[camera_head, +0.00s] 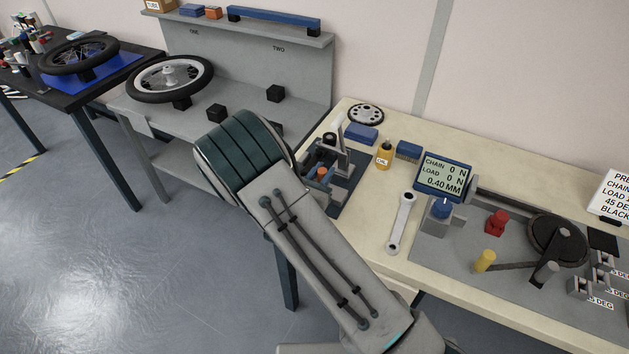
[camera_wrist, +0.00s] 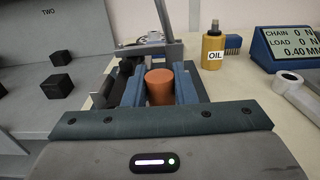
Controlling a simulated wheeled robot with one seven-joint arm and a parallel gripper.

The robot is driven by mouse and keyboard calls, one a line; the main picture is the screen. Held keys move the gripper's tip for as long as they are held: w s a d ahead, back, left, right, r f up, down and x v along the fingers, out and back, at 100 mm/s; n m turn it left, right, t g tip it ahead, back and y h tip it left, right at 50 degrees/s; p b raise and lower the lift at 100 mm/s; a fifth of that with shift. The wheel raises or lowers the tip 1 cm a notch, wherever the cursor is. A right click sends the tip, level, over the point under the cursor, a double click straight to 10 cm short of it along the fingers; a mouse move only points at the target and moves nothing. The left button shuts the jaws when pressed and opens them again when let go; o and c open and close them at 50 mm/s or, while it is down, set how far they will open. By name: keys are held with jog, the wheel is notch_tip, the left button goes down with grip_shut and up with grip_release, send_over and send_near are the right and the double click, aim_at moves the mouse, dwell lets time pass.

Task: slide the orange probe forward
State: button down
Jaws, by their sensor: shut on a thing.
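The orange probe (camera_wrist: 160,87) is a short upright cylinder with a flat top. In the wrist view it stands between the two blue fingers of my gripper (camera_wrist: 159,80), which are shut on it. The head view shows the probe's orange top (camera_head: 322,173) at the left end of the bench, just beyond my arm. My gripper (camera_head: 321,177) is mostly hidden there behind my arm. The dark base plate (camera_head: 347,188) with grey upright parts lies around the probe. The probe's lower end is hidden.
On the light bench stand an oil bottle (camera_head: 384,155), a blue brush (camera_head: 408,151), a wrench (camera_head: 402,222) and a display (camera_head: 443,176) reading chain 0 N, load 0 N, 0.40 mm. A grey bench (camera_head: 235,60) with black blocks stands to the left.

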jog(key=shift+w+a, duration=0.1)
jog(key=shift+a, duration=0.1)
jog(key=c, duration=1.2)
grip_release()
jog(key=b+v, duration=0.2)
jog(key=v, duration=1.1)
jog(key=shift+s+a, duration=0.2)
jog(key=shift+s, duration=0.15)
